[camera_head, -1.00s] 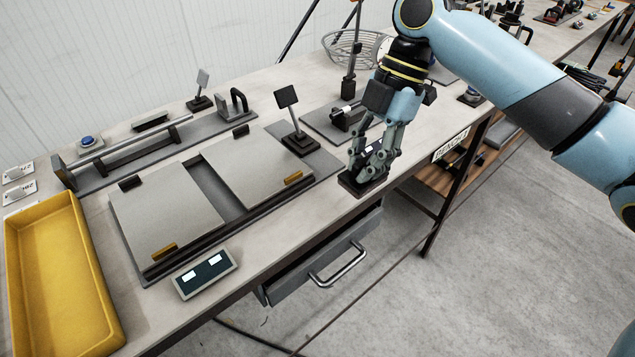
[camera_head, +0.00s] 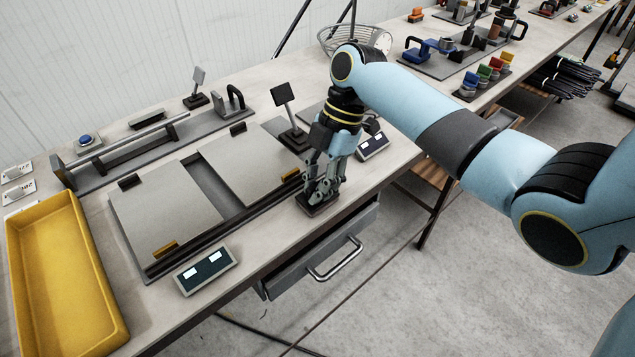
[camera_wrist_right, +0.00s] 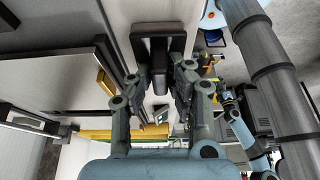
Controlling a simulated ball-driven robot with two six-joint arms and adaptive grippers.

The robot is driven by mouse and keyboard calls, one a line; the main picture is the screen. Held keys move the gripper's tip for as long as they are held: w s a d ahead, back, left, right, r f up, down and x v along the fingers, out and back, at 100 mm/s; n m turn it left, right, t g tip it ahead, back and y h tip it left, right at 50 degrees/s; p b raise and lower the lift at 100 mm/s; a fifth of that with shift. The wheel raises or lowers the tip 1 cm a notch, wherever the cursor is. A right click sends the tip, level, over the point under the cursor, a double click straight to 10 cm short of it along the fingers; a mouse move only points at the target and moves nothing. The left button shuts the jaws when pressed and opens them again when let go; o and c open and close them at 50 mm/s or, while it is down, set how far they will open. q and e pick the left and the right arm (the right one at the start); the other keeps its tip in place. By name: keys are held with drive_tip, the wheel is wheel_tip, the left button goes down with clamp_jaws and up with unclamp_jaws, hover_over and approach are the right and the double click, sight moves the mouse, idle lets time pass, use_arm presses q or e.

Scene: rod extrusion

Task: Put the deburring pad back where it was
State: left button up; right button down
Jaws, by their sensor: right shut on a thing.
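The deburring pad (camera_head: 317,209) is a dark flat block with a short grip on top. My right gripper (camera_head: 320,190) points down and is shut on that grip near the bench's front edge, just right of the two grey plates. I cannot tell whether the pad touches the bench or hangs slightly above it. In the right wrist view the pad (camera_wrist_right: 151,30) shows beyond the fingers, with its grip between the fingertips (camera_wrist_right: 160,72). My left gripper is not seen in the head view.
Two grey plates (camera_head: 165,210) lie on a dark fixture to the left. A display (camera_head: 205,270) stands in front of them, and another display (camera_head: 372,147) stands behind right of my gripper. A dark tilted stand (camera_head: 284,95) is close behind. A yellow tray (camera_head: 62,275) is at far left.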

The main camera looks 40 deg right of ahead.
drive_tip(key=shift+f, duration=0.15)
drive_tip(key=c, duration=1.3)
unclamp_jaws()
drive_tip(key=shift+o, duration=0.2)
drive_tip(key=shift+r, duration=0.25)
drive_tip(key=shift+d+r, duration=0.25)
drive_tip(key=shift+r, duration=0.05)
drive_tip(key=b+v, duration=0.2)
drive_tip(key=v, duration=0.9)
